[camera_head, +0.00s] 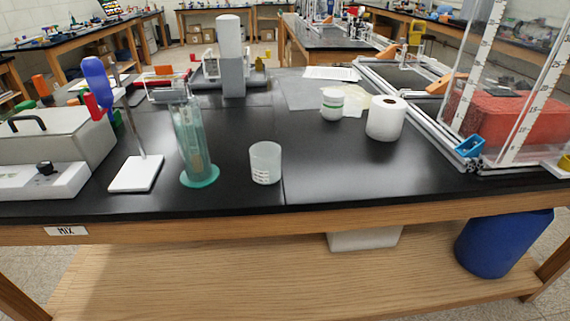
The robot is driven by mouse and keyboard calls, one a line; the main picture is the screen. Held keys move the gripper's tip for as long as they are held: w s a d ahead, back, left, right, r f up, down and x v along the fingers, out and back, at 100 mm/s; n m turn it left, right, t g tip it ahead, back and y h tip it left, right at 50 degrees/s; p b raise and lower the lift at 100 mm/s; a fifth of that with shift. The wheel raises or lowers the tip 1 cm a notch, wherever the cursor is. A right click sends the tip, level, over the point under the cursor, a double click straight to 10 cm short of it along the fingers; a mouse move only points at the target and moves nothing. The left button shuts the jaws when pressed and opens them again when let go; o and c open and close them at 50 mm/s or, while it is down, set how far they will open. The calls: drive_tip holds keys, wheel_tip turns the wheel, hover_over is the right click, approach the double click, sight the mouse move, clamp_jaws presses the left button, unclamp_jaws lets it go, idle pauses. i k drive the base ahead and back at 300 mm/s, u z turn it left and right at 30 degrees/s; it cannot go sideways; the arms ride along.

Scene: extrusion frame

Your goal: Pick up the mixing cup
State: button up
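The mixing cup appears to be the translucent whitish cup (265,162) in the head view. It stands upright on the black bench top, near the front edge and left of the middle. It has small printed marks low on its front. I cannot tell whether it holds anything. Nothing touches it. My gripper is not in view.
A tall clear cylinder on a green base (199,176) stands left of the cup, beside a stand with a white base (137,173). A paper roll (386,119) and a white jar (332,104) stand behind right. The black bench top (345,175) right of the cup is clear.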

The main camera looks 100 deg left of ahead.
sight(266, 163)
drive_tip(key=u, duration=3.3)
drive_tip(key=k, duration=0.55)
drive_tip(key=z, duration=0.75)
drive_tip(key=i, duration=0.9)
drive_tip(key=u, duration=0.05)
